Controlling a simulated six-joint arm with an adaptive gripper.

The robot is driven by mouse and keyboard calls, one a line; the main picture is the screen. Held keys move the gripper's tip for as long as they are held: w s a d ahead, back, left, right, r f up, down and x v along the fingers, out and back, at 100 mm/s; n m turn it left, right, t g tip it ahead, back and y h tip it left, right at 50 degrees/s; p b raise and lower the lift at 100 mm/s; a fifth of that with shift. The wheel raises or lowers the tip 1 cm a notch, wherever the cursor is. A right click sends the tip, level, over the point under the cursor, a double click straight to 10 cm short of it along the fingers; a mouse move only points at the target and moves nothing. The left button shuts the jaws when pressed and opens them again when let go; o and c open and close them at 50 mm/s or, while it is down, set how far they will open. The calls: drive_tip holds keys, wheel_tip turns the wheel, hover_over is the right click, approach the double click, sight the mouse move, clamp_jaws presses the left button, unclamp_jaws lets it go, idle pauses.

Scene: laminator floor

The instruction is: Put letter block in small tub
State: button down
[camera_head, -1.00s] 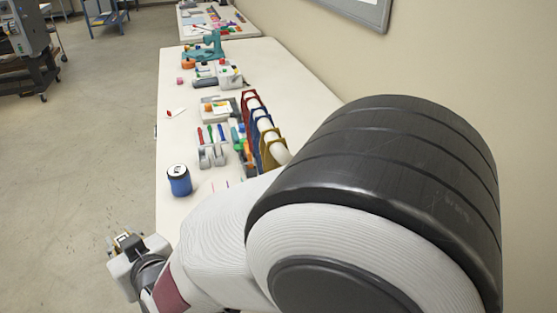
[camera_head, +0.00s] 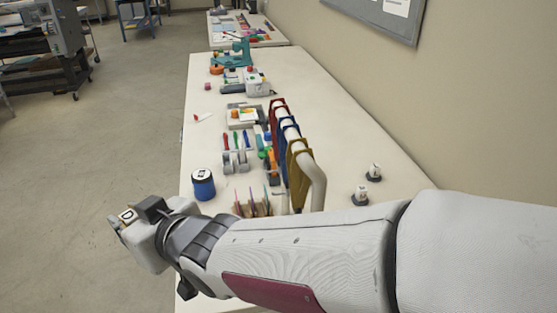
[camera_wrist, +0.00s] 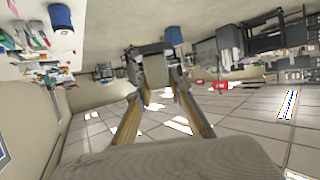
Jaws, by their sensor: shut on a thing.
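My gripper (camera_head: 126,218) is shut on the letter block (camera_head: 128,215), a small pale cube with a dark "D" on its upper face. In the head view, it holds the block in the air past the table's left edge, over the floor. In the wrist view, the fingers (camera_wrist: 157,72) meet at the centre, and the block there is hard to make out. A small blue tub (camera_head: 203,187) with a pale, dark-marked top stands upright near the table's left edge, beyond my gripper and apart from it. It also shows in the wrist view (camera_wrist: 60,17).
The long white table (camera_head: 215,130) holds a rack of coloured folders (camera_head: 290,150), pens, tape dispensers and a teal device (camera_head: 233,55). Two small knobs (camera_head: 373,172) stand at right. Bare floor (camera_head: 90,140) lies left of the table.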

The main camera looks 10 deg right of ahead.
drive_tip(key=shift+w+d+r, duration=0.15)
drive_tip(key=shift+w+r, duration=0.3)
drive_tip(key=shift+r, duration=0.1)
drive_tip(key=shift+w+d+r, duration=0.15)
drive_tip(key=shift+w+r, duration=0.3)
drive_tip(key=shift+r, duration=0.1)
drive_tip(key=w+d+r+m+t+h, duration=0.1)
drive_tip(key=w+d+r, duration=0.5)
drive_tip(key=w+d, duration=0.25)
drive_tip(key=w+d+r+m+t+h, duration=0.1)
drive_tip(key=w+d+r+m, duration=0.1)
drive_tip(key=w+d+r, duration=0.45)
drive_tip(key=w+d+f+m+h, duration=0.1)
drive_tip(key=w+d+f+h, duration=0.1)
drive_tip(key=w+d, duration=1.15)
drive_tip(key=w+d+f, duration=0.5)
drive_tip(key=d+f, duration=0.3)
drive_tip(key=f, duration=0.4)
drive_tip(key=w+d+f, duration=0.5)
drive_tip(key=d+f, duration=0.3)
drive_tip(key=f, duration=0.5)
drive_tip(key=shift+w+d+y, duration=0.2)
drive_tip(key=shift+d+y, duration=0.1)
drive_tip(key=shift+f, duration=3.15)
